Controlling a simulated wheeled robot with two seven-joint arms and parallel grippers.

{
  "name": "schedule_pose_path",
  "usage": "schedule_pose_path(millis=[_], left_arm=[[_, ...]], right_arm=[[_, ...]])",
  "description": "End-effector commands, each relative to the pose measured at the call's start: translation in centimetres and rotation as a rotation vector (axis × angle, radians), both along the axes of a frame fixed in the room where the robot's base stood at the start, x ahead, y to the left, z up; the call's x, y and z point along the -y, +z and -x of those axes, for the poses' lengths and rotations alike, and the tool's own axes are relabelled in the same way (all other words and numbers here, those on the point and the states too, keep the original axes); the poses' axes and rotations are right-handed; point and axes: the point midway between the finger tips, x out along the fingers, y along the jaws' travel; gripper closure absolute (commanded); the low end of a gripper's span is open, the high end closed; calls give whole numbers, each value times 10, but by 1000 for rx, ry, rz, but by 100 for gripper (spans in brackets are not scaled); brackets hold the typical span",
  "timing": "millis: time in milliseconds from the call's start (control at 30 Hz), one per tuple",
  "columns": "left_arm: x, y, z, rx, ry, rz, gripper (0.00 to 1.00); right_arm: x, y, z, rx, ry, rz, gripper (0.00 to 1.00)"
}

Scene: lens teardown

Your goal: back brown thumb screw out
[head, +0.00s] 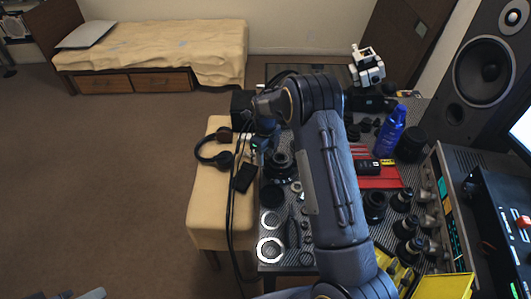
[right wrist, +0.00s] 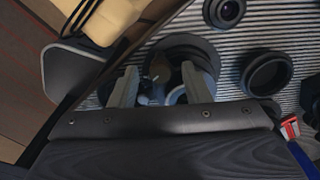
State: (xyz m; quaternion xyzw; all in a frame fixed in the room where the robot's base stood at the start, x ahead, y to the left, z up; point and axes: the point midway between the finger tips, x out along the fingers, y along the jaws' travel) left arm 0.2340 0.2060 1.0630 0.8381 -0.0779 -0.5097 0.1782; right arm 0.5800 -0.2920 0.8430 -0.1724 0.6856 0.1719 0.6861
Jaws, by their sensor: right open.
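My right gripper (right wrist: 160,84) is open in the right wrist view, its two pale fingers apart over a round dark lens part (right wrist: 205,50). A small brownish knob, probably the brown thumb screw (right wrist: 160,68), shows between the fingers. I see no finger clearly touching it. In the head view my right gripper (head: 261,152) points down at the table's left edge, beside dark lens parts (head: 281,168). The screw cannot be made out there. My left gripper does not show clearly.
Dark rings (right wrist: 267,73) and a small lens (right wrist: 224,11) lie close by. A tan bench (head: 208,205) with headphones (head: 213,152) stands left of the table. A blue bottle (head: 390,132), red mat (head: 385,182) and yellow bin (head: 445,287) are to the right.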

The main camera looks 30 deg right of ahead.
Motion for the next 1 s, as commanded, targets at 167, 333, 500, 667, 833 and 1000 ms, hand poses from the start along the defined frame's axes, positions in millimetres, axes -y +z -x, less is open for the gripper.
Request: schedule_pose_path(millis=[167,333,500,667,833,1000], left_arm=[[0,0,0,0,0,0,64],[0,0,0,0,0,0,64],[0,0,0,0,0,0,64],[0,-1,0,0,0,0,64],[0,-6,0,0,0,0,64],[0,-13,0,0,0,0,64]], right_arm=[[0,0,0,0,0,0,61],[0,0,0,0,1,0,83],[0,0,0,0,1,0,100],[0,0,0,-1,10,0,100],[0,-1,0,-1,60,1,100],[0,-2,0,0,162,1,100]])
